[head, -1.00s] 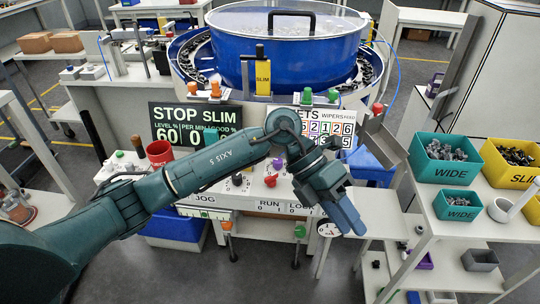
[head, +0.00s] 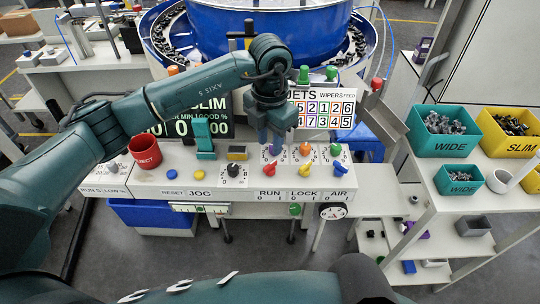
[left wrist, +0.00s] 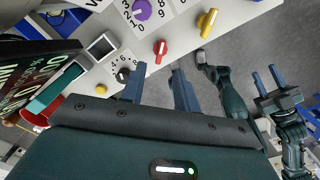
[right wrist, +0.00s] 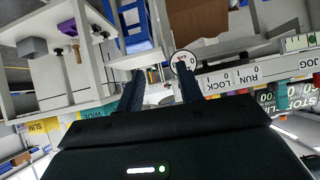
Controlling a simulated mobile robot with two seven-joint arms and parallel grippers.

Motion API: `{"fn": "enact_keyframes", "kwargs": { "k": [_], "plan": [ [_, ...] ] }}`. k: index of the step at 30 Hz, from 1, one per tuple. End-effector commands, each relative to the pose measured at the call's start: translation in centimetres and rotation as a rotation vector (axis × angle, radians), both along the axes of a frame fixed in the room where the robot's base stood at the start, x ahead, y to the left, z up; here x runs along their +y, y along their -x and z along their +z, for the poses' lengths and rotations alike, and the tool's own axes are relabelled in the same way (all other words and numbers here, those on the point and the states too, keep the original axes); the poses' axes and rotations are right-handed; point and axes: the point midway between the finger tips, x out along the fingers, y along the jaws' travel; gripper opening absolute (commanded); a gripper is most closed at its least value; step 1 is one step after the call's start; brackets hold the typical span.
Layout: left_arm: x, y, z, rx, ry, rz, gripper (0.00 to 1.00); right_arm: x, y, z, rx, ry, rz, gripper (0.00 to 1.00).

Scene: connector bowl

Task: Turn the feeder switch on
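No lever label reads clearly as feeder. My left gripper (head: 274,138) is over the panel, near the purple knob and red lever. The left wrist view shows its fingers (left wrist: 157,88) apart and empty, with the red lever (left wrist: 160,50) ahead and the purple knob (left wrist: 141,9) beyond. My right gripper (right wrist: 160,88) is open and empty; its fingers are not visible in the head view.
A black dial (head: 231,171) and a red cup (head: 145,152) are on the panel. The blue bowl (head: 270,20) stands behind it. The jets board (head: 325,108) stands at the panel's rear. Teal and yellow bins (head: 442,143) are on the right shelf.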

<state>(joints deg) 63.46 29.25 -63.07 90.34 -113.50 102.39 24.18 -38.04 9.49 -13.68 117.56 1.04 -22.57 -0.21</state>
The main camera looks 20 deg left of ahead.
Motion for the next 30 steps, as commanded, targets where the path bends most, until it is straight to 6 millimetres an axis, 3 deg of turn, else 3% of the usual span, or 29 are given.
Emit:
{"fn": "enact_keyframes", "kwargs": {
  "k": [6,12,23,30],
  "plan": [
    [0.0,0.1,-4.2,0.004,0.0,-0.001,0.31,-0.5,0.0,0.0,0.014,0.009,-0.011,0.36],
    [-0.1,0.1,-6.3,0.001,0.003,-0.003,0.31,-0.6,0.0,0.1,0.017,0.009,-0.019,0.36],
    [-0.1,0.0,-6.8,0.0,0.001,-0.002,0.31,-0.5,0.1,-0.1,0.023,0.006,-0.021,0.36],
    [-0.1,0.0,-6.8,0.0,0.002,-0.002,0.11,-0.4,0.2,-0.1,0.023,0.004,-0.018,0.36]
  ]
}}
